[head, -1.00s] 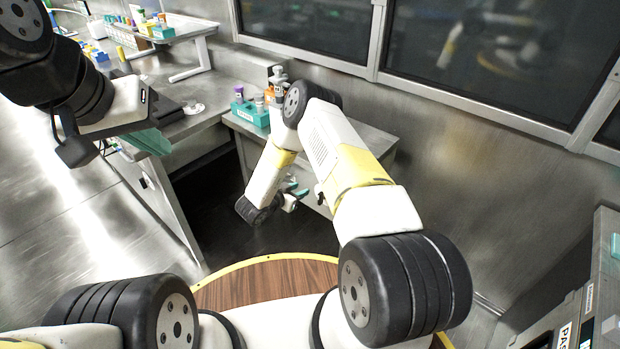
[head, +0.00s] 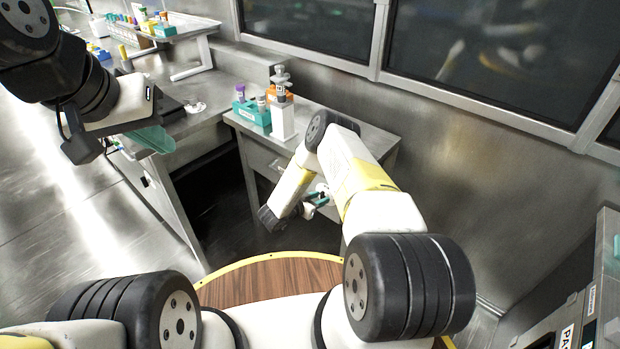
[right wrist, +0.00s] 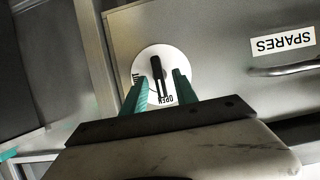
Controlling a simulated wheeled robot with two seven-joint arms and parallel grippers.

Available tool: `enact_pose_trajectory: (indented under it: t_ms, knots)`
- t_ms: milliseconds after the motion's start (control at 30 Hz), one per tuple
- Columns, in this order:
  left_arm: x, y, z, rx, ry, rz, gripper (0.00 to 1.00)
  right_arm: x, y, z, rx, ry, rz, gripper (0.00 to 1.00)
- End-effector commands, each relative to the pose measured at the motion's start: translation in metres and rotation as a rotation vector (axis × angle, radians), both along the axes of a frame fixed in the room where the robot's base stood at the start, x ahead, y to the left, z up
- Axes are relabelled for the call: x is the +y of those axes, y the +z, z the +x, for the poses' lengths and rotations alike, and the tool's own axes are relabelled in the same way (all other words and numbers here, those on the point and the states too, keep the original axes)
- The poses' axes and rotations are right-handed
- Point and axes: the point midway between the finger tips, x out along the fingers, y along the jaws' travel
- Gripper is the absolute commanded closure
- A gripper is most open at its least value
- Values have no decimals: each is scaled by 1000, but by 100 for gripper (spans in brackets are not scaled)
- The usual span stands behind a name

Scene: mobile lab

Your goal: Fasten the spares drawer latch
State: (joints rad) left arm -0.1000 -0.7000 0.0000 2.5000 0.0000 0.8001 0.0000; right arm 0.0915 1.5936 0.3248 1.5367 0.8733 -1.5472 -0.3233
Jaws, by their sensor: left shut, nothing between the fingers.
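The spares drawer (right wrist: 220,50) fills the right of the right wrist view, with an upside-down SPARES label (right wrist: 283,40) and a bar handle (right wrist: 285,70). Its latch is a white disc (right wrist: 143,62) with a black lever (right wrist: 157,75). The lever's lower end points towards the word OPEN; another word at the disc's left edge is partly hidden. My right gripper (right wrist: 158,82) is open, with a teal finger on each side of the lever; I cannot tell whether either touches it. It also shows in the head view (head: 318,196). My left gripper (head: 152,141) is shut and empty.
A white pump bottle (head: 282,115) and a teal rack (head: 251,112) stand on the counter above the drawer. A side bench (head: 150,70) with a raised shelf is at the left. A labelled grey unit (head: 600,260) stands at the far right.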

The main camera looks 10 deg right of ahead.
Motion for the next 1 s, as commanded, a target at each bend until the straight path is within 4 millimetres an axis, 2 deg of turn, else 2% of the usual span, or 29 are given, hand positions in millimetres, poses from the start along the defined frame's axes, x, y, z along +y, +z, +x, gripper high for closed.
enact_pose_trajectory:
  t_ms: [133, 167, 300, 333, 733, 1000]
  knots:
    - [0, 0, 0, 0, 0, 0, 100, 0, 0, 0, 0, 0, 0, 65]
    - [0, 0, 0, 0, 0, 0, 100, 0, 0, 0, 0, 0, 0, 69]
    - [0, 0, 0, 0, 0, 0, 100, 0, 0, 0, 0, 0, 0, 97]
    - [0, 0, 0, 0, 0, 0, 100, 0, 0, 0, 0, 0, 0, 100]
    - [0, 0, 0, 0, 0, 0, 100, 0, 1, 0, -23, 1, 18, 100]
    - [0, 0, 0, 0, 0, 0, 100, -1, 0, -3, -137, 4, 109, 100]
